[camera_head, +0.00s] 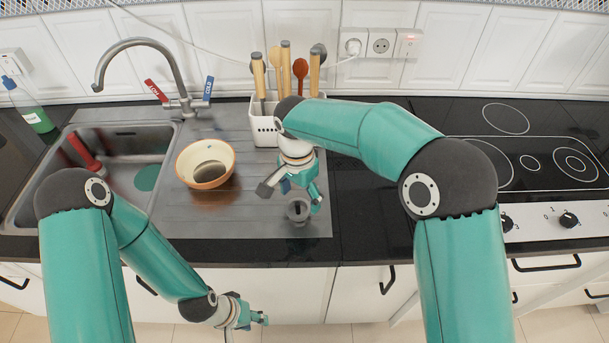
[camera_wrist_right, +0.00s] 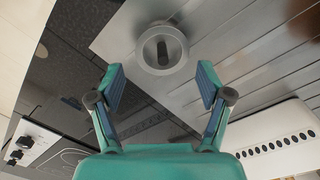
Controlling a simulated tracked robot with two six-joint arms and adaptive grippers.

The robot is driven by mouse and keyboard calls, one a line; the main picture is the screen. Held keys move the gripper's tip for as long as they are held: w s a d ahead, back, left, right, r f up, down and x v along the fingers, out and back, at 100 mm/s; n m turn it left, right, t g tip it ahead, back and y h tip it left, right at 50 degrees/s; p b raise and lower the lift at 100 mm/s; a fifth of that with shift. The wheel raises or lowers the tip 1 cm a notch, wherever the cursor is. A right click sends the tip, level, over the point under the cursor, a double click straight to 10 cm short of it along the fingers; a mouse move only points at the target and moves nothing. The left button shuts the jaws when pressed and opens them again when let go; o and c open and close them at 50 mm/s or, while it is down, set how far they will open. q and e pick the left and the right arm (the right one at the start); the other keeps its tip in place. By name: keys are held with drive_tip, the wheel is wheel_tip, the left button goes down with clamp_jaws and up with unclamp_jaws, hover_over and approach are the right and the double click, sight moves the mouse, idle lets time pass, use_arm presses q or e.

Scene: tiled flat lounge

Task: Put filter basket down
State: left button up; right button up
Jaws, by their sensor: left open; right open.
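The filter basket (camera_head: 298,210) is a small grey cup on the right end of the metal drainboard, near the counter's front edge. It also shows in the right wrist view (camera_wrist_right: 162,50), just beyond the fingertips and between their lines. My right gripper (camera_head: 291,190) is open above and beside the basket, with its fingers apart and nothing between them. The right wrist view shows the two separated fingers (camera_wrist_right: 161,88). My left gripper (camera_head: 262,319) hangs low in front of the cabinets, away from the basket, and is empty.
An orange-rimmed bowl (camera_head: 206,164) stands on the drainboard (camera_head: 255,215), left of the basket. A white utensil holder (camera_head: 263,131) with several tools stands behind my right gripper. The sink (camera_head: 120,135) and tap (camera_head: 150,43) are left, the hob (camera_head: 530,150) right. Dark counter beside the drainboard is clear.

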wheel_tip(320, 180, up, 8)
drive_tip(key=shift+w+a+r, duration=0.15)
drive_tip(key=shift+r, duration=0.1)
idle(0.4)
